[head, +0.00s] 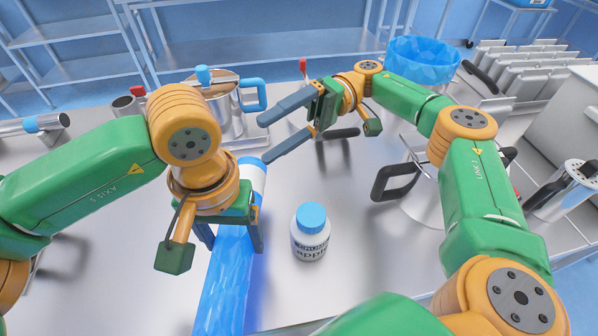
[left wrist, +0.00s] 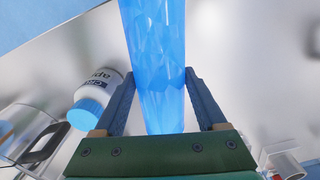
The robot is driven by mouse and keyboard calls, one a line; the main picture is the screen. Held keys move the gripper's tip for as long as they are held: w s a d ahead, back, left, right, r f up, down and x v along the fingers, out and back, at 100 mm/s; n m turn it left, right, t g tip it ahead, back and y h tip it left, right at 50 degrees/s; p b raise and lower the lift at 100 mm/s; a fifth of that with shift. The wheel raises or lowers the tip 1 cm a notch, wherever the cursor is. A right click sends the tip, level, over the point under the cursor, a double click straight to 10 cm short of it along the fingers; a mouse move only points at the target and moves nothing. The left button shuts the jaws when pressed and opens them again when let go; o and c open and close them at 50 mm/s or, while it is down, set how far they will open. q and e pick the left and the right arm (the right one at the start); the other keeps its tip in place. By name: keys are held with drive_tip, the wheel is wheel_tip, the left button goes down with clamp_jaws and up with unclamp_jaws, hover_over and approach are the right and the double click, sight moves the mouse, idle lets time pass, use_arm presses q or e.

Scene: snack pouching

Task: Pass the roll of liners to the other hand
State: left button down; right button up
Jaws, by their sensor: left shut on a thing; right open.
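The roll of liners is a long translucent blue roll (head: 226,285) with a white-and-blue end. It slants from the near edge of the steel table toward the pot, passing under my left arm. My left gripper (head: 232,246) is shut on it, with one finger on each side. In the left wrist view the roll (left wrist: 155,60) runs up between the fingers (left wrist: 164,88). My right gripper (head: 266,140) is open and empty, its fingers pointing left, beyond the roll's far end and apart from it.
A white bottle with a blue cap (head: 310,240) stands right of the roll. A steel pot (head: 222,108) with a blue handle is behind my left arm. A blue-lined bin (head: 422,62) is at the back right. Bare table lies around the bottle.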

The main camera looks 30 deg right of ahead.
drive_tip(key=s+d+f+m+g+h, duration=0.1)
drive_tip(key=s+d+f+m+h, duration=0.15)
drive_tip(key=f, duration=0.45)
use_arm(q)
drive_tip(key=shift+s, duration=0.1)
use_arm(e)
drive_tip(key=shift+m+y, duration=0.35)
drive_tip(key=shift+m, duration=0.1)
drive_tip(key=x, duration=1.2)
drive_tip(key=shift+s+a+f, duration=0.15)
drive_tip(key=shift+s+a, duration=0.1)
drive_tip(key=shift+s, duration=0.25)
clamp_jaws()
use_arm(q)
unclamp_jaws()
drive_tip(key=shift+r, duration=0.15)
